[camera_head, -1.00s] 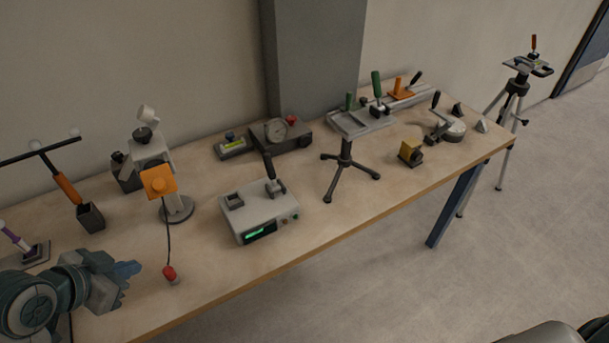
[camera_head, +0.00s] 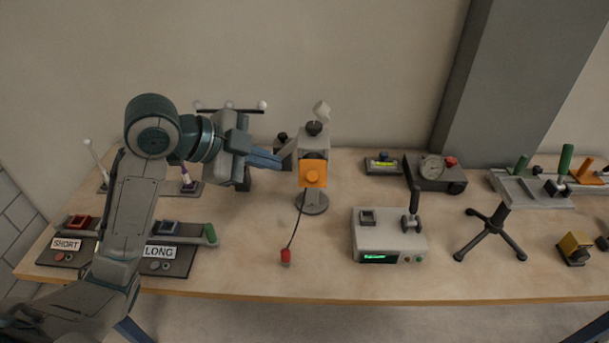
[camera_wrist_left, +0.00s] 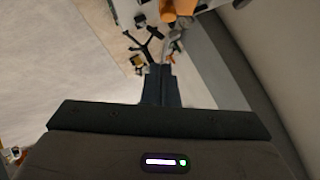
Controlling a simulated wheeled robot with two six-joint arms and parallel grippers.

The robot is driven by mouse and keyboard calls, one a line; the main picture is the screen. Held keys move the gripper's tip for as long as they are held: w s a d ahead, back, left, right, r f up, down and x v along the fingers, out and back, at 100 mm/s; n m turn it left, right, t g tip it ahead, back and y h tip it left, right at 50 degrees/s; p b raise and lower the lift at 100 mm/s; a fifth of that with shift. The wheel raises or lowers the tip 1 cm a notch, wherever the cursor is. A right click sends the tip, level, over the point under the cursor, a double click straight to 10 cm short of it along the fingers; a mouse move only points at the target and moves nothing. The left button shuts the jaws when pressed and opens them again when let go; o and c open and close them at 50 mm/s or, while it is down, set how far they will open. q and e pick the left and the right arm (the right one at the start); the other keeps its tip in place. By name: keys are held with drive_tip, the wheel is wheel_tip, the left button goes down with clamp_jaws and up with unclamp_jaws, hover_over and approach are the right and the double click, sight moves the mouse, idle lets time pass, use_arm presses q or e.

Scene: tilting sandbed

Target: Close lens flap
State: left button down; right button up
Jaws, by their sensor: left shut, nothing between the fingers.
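A grey-white device (camera_head: 315,144) stands upright on a round grey base (camera_head: 314,203) near the back of the table. A square orange plate (camera_head: 313,174) with a round orange knob is on its front, and a dark round part shows just above the plate. I take this plate to be the lens flap; whether it is fully shut I cannot tell. My left gripper (camera_head: 279,160) is shut and empty, its blue fingers pointing right, close to the device's left side; contact is unclear. Its fingers also show in the left wrist view (camera_wrist_left: 160,85). My right gripper is not in view.
LONG (camera_head: 175,262) and SHORT (camera_head: 70,257) panels lie at left, below my arm. The table between bulb and LONG panel is clear.

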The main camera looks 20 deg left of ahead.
sight(313, 171)
use_arm(q)
drive_tip(key=w+d+f+p, duration=0.2)
drive_tip(key=w+d+f, duration=0.2)
drive_tip(key=w+f, duration=0.2)
wheel_tip(313, 171, down, 2)
drive_tip(key=shift+w+f, duration=0.15)
drive_tip(key=shift+w, duration=0.1)
drive_tip(key=shift+d+f, duration=0.1)
idle(0.4)
